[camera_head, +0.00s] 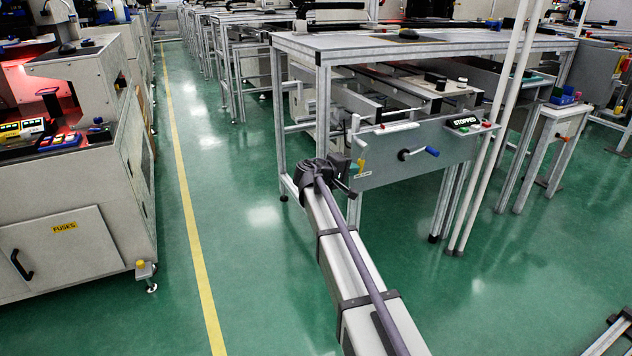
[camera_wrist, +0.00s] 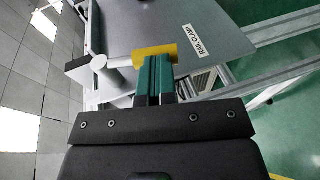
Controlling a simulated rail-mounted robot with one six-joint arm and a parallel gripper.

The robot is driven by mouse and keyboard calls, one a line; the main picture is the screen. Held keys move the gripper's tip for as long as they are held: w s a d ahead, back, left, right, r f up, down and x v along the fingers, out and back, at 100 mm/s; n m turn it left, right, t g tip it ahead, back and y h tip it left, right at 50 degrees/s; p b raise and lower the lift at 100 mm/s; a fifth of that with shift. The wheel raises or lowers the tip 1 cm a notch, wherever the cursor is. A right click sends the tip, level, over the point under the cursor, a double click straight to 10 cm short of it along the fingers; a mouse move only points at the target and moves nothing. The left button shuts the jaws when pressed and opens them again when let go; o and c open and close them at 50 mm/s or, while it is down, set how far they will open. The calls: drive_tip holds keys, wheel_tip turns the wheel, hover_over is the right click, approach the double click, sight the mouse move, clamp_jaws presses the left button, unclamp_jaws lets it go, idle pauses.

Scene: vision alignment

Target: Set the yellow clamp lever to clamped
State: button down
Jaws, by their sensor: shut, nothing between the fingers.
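The yellow clamp lever (camera_head: 361,165) is on the left end of the grey front panel, beside a small white label. In the wrist view the yellow lever (camera_wrist: 154,52) is a short bar next to a white rod, near a label reading RAIL CLAMP (camera_wrist: 201,42). My gripper (camera_wrist: 155,60) has its teal fingers together, with their tips right at the lever; whether they touch it I cannot tell. The fingers hide part of the lever's surroundings.
The grey panel (camera_head: 400,172) also carries a blue-handled crank (camera_head: 419,152) and a STOPPED display (camera_head: 463,122). Two pale poles (camera_head: 497,130) stand at its right. A table leg (camera_head: 322,118) rises behind my wrist. Open green floor lies to the left.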

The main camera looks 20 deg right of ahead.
drive_tip(key=shift+w+d+f, duration=0.1)
drive_tip(key=shift+d+f, duration=0.2)
drive_tip(key=shift+d, duration=0.5)
drive_tip(key=a+f+v, duration=0.1)
drive_tip(key=f+v, duration=0.2)
drive_tip(key=v, duration=1.1)
drive_tip(key=s+a+f+m+g+y+p, duration=0.15)
drive_tip(key=s+f+y, duration=0.3)
drive_tip(key=s, duration=0.55)
drive_tip(key=s+a+f+m+g+y, duration=0.1)
drive_tip(key=s+a+f+g+y, duration=0.3)
drive_tip(key=s, duration=0.6)
drive_tip(key=s+a+f+m+g+y, duration=0.1)
drive_tip(key=s+f+y, duration=0.2)
drive_tip(key=s+y, duration=0.5)
wheel_tip(320, 180, up, 38)
drive_tip(key=s+h+p, duration=0.2)
drive_tip(key=p, duration=3.6)
drive_tip(key=shift+d, duration=0.5)
